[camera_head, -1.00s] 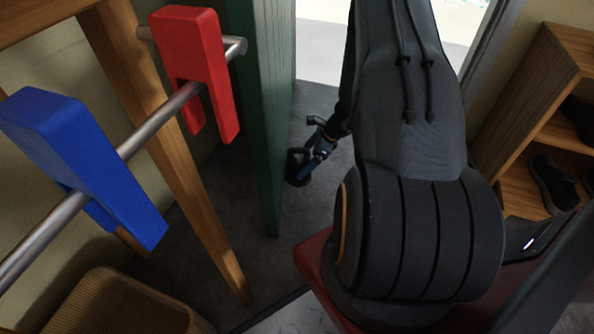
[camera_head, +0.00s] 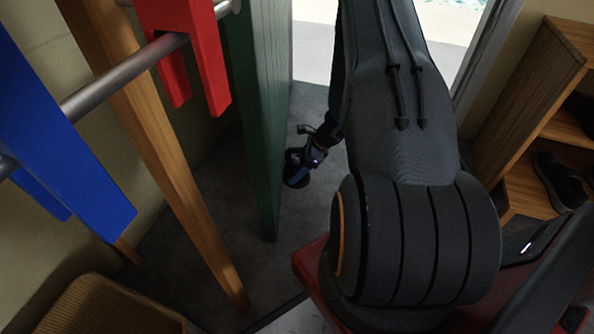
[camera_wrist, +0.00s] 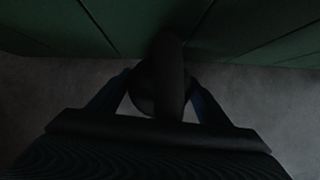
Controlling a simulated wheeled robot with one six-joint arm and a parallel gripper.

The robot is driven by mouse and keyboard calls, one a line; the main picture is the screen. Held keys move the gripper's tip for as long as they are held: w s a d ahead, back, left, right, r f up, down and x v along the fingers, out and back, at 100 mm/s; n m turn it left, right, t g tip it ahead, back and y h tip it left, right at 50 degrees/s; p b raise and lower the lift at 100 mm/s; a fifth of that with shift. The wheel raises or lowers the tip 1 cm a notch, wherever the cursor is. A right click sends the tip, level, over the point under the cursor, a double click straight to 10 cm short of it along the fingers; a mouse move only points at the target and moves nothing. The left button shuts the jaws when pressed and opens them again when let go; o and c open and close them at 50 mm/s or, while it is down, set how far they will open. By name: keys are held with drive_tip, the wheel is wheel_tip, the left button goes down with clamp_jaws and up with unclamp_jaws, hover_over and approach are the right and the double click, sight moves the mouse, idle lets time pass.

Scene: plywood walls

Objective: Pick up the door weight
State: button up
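The door weight (camera_head: 297,168) is a dark, rounded object on the grey floor beside the green door (camera_head: 262,130). In the wrist view, the weight (camera_wrist: 160,88) lies centred between my fingers, with a dark upright band, probably its handle, in the middle. My gripper (camera_head: 306,160) is low at the weight and partly overlaps it in the head view. In the wrist view, the blue-edged fingers of my gripper (camera_wrist: 160,92) stand apart on either side of the band. The picture is dark, and I cannot tell whether the fingertips touch the weight.
The green door stands close behind the weight. A wooden post (camera_head: 165,150) and a rail (camera_head: 120,80) with red (camera_head: 205,50) and blue (camera_head: 60,150) hangers are at left. A woven basket (camera_head: 95,305) is at lower left. A shoe shelf (camera_head: 530,110) is at right.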

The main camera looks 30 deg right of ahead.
drive_tip(key=c, duration=1.1)
drive_tip(key=shift+o, duration=0.2)
drive_tip(key=shift+r, duration=0.15)
